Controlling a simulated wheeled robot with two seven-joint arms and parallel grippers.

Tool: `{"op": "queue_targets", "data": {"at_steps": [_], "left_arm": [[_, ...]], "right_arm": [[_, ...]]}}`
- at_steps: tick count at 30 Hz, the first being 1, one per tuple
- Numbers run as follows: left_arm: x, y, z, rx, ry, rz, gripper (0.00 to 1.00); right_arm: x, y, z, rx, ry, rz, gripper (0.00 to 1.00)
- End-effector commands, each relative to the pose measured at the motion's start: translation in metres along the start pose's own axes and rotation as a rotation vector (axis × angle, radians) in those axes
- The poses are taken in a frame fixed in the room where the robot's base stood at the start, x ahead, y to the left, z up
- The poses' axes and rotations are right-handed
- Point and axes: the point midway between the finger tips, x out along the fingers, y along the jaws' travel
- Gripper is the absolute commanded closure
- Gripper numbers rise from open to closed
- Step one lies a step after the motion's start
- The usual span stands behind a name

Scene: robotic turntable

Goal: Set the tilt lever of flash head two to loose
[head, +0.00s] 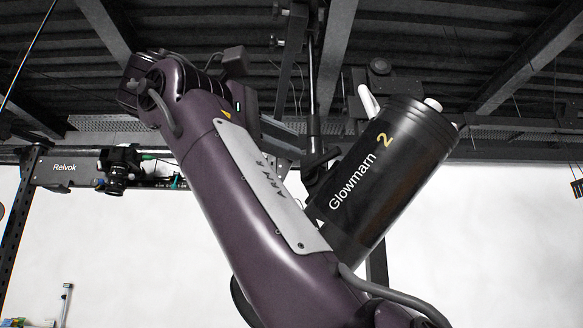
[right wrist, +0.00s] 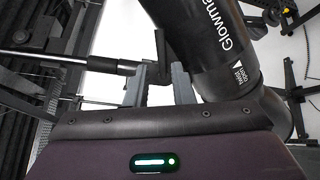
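Flash head two (head: 392,170) is a black cylinder marked "Glowmarn 2", tilted on its mount. In the right wrist view the flash head (right wrist: 210,50) fills the upper middle, right of the fingers. A dark upright piece (right wrist: 160,52), probably the tilt lever, stands by its mount, between or just beyond my fingertips. I cannot tell whether they touch it or how it is set. My right gripper (right wrist: 160,78) has its two grey fingers apart. In the head view my right arm hides most of the mount. My left gripper is not in view.
A camera (head: 118,170) sits on a rail (head: 68,172) at the left. White backdrop space lies right of the flash head.

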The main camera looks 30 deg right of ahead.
Motion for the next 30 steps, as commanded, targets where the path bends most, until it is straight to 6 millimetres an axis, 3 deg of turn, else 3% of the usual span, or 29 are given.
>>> {"op": "queue_targets", "data": {"at_steps": [3, 9, 19, 25, 30], "left_arm": [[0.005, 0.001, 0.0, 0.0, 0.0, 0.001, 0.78], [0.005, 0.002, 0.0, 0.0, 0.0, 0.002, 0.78], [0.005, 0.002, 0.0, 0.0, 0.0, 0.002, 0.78], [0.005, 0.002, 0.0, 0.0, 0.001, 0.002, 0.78], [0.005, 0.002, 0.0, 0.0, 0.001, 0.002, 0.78]], "right_arm": [[0.024, -0.002, -0.001, -0.001, -0.001, -0.005, 0.78], [0.046, -0.001, -0.001, -0.001, 0.0, -0.003, 0.78], [0.051, 0.0, -0.001, -0.001, 0.0, -0.002, 0.78], [0.051, -0.001, -0.001, -0.001, 0.0, -0.003, 1.0], [0.051, -0.001, -0.001, -0.001, 0.0, -0.004, 1.0]]}}
